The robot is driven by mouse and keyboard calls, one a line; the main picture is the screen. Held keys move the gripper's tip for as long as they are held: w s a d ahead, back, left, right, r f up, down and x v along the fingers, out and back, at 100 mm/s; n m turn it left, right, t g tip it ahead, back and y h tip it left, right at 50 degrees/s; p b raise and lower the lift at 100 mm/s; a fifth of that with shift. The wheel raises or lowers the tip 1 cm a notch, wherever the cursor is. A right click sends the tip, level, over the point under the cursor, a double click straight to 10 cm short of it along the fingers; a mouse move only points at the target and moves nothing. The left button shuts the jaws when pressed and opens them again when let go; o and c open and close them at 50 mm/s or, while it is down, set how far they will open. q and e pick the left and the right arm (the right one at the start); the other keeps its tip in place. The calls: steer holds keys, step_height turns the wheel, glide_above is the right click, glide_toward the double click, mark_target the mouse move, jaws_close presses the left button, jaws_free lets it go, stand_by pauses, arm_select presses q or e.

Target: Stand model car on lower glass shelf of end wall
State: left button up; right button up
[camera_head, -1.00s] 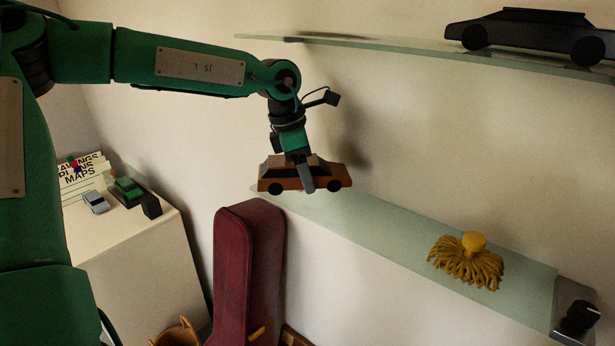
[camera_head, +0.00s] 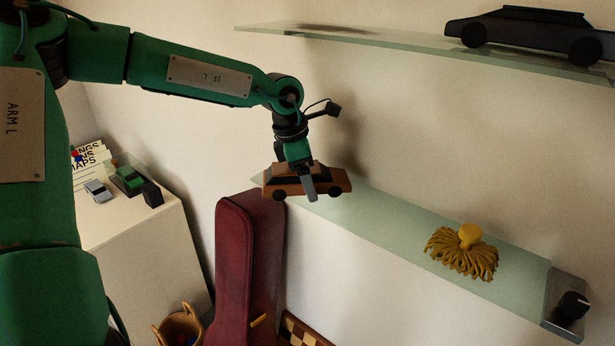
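The model car (camera_head: 325,182), orange-brown with a dark window band and black wheels, is upright at the left end of the lower glass shelf (camera_head: 390,218). My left gripper (camera_head: 309,192) comes down from above and is shut on the car's middle. The car overlaps the shelf's left end in the picture; I cannot tell whether its wheels touch the glass. The inner side of the grip is hidden behind the car. My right gripper does not show.
A yellow mop-like duster (camera_head: 463,250) lies on the lower shelf, right of its middle. A metal box with a black knob (camera_head: 567,307) is at its right end. The upper glass shelf (camera_head: 400,44) holds a black car (camera_head: 524,35). A red instrument case (camera_head: 246,265) stands below.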

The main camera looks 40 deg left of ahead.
arm_select(q)
steer(key=shift+o, duration=0.3)
steer(key=shift+r, duration=0.1)
steer(key=shift+r, duration=0.15)
steer(key=shift+a+r, duration=0.1)
steer(key=shift+r, duration=0.1)
steer(key=b+v, duration=0.2)
steer(key=v, duration=0.2)
steer(key=shift+r, duration=0.15)
steer(key=s+a+b, duration=0.3)
steer(key=s+a, duration=0.5)
steer(key=a, duration=0.1)
steer(key=shift+a, duration=0.1)
